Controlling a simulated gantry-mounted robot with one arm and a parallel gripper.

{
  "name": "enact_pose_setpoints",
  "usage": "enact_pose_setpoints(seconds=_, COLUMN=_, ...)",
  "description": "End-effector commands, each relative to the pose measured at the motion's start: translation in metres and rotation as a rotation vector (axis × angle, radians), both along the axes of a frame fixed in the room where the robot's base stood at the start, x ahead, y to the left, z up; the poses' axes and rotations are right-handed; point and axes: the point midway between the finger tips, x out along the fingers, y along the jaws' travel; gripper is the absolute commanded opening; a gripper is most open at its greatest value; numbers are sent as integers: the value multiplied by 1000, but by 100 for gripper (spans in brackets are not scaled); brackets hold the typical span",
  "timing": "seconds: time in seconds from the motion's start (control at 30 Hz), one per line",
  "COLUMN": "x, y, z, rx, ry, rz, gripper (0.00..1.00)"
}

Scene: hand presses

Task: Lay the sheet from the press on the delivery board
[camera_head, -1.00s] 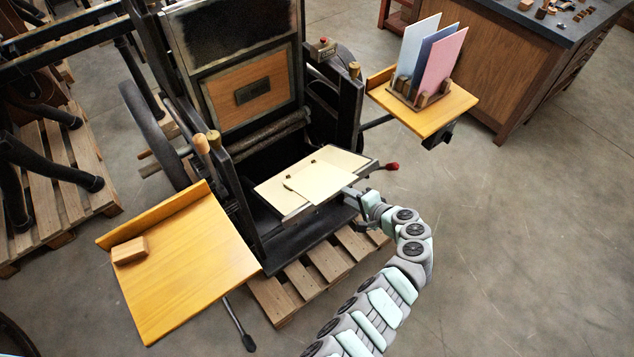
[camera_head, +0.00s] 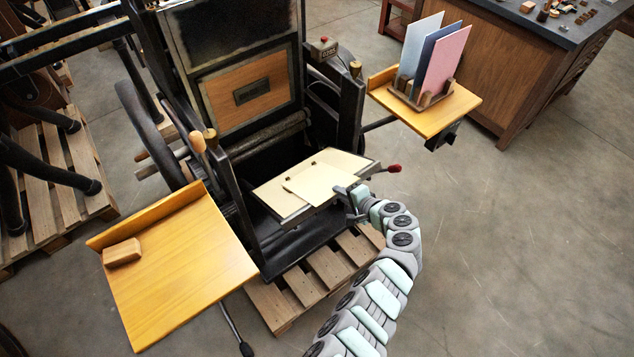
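The cream sheet (camera_head: 312,184) lies slightly askew on the press's cream-topped platen (camera_head: 345,160). My gripper (camera_head: 346,202) is at the platen's front right edge, beside the sheet's right corner. Its two fingers look spread apart, one near the sheet's edge and one lower. Whether a finger touches the sheet is too small to tell. The wooden board on the left (camera_head: 185,275), which looks like the delivery board, has a raised back edge and holds only a small wooden block (camera_head: 122,252).
The black press frame (camera_head: 240,210) stands between the platen and the left board. A red-knobbed lever (camera_head: 393,169) sticks out right of the platen. A right-hand board (camera_head: 462,101) carries a rack of coloured sheets. A black-handled lever (camera_head: 244,346) hangs below the left board.

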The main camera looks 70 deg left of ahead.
Motion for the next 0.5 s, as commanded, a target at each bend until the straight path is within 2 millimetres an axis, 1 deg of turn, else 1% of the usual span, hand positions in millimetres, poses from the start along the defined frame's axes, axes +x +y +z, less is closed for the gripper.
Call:
enact_pose_setpoints(seconds=0.03, x=0, y=0, z=0, rx=0, ry=0, rz=0, gripper=4)
enact_pose_setpoints(seconds=0.1, x=0, y=0, z=0, rx=0, ry=0, rz=0, gripper=0)
enact_pose_setpoints(seconds=0.5, x=0, y=0, z=0, rx=0, ry=0, rz=0, gripper=0)
